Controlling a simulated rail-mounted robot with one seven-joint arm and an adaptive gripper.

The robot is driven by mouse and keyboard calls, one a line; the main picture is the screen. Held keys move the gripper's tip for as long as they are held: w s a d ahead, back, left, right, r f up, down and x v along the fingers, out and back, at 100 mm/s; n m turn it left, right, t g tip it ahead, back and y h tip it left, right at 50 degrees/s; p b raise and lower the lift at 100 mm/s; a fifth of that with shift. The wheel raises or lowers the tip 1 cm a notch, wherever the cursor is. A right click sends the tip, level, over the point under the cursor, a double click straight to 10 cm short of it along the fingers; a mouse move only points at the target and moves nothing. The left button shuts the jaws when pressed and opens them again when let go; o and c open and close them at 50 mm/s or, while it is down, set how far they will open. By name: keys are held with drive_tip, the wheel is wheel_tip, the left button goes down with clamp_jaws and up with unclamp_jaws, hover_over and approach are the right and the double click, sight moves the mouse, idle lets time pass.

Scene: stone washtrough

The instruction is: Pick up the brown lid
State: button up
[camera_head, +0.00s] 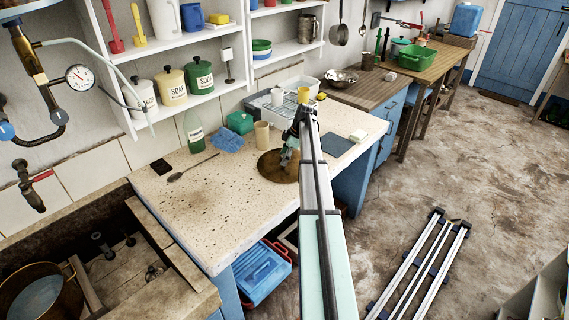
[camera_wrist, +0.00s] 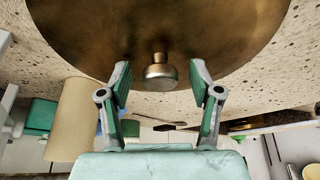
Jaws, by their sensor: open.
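The brown lid (camera_head: 268,172) is a round, brownish-gold disc lying on the speckled worktop, partly hidden by my arm in the head view. In the wrist view the lid (camera_wrist: 90,30) fills the top of the picture, and its round metal knob (camera_wrist: 159,73) faces my gripper. My gripper (camera_wrist: 161,82) is open and empty, with one fingertip on each side of the knob in the picture. I see no contact with the knob. In the head view my gripper (camera_head: 287,156) is low over the lid.
A green box (camera_head: 240,122), blue cloth (camera_head: 227,139) and bottle (camera_head: 193,130) are behind left. A dark slab (camera_head: 336,146) lies right. The worktop's front left is clear.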

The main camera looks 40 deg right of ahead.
clamp_jaws()
drive_tip(key=shift+r, duration=0.1)
